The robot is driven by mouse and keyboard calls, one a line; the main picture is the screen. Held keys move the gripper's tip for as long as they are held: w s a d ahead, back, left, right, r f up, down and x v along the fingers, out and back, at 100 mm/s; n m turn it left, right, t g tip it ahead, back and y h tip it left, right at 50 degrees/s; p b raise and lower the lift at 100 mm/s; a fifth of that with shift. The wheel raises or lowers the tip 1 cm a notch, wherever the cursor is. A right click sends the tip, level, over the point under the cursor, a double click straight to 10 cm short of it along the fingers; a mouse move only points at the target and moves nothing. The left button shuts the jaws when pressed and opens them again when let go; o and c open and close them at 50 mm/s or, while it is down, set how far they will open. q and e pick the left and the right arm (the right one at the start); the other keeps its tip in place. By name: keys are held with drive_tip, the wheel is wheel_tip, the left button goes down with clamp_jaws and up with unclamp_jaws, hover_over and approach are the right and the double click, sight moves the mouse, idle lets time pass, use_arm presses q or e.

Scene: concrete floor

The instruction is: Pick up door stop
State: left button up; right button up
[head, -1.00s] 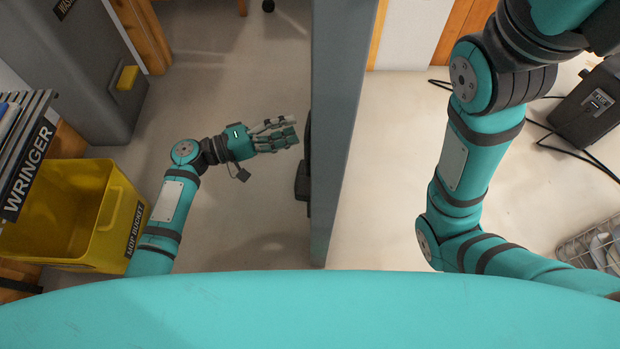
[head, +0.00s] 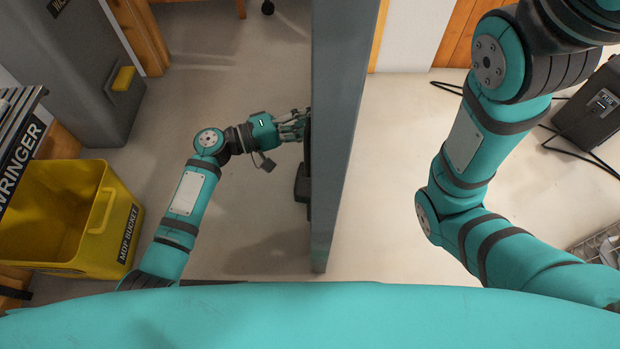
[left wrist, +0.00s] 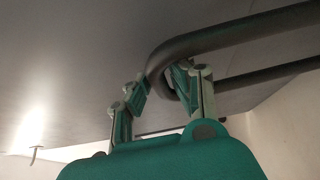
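I cannot make out a door stop in either view. My left gripper (head: 299,124) is at the dark door handle (head: 308,140) on the left face of the grey door (head: 338,150). In the left wrist view, the handle (left wrist: 235,35) is a dark bent bar, and its curved end lies by the fingers. The fingers of my left gripper (left wrist: 160,90) are spread apart there, with a gap between them. I cannot tell whether they touch the bar. My right gripper is outside the view; only my right arm shows.
A yellow mop bucket (head: 104,235) and a wringer (head: 20,150) stand at the left. A grey cabinet (head: 75,75) is at the upper left. Right of the door are a black case (head: 592,112) with cables and a wire basket (head: 598,243). The floor left of the door is mostly clear.

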use_arm(q)
clamp_jaws()
drive_tip(key=shift+r, duration=0.2)
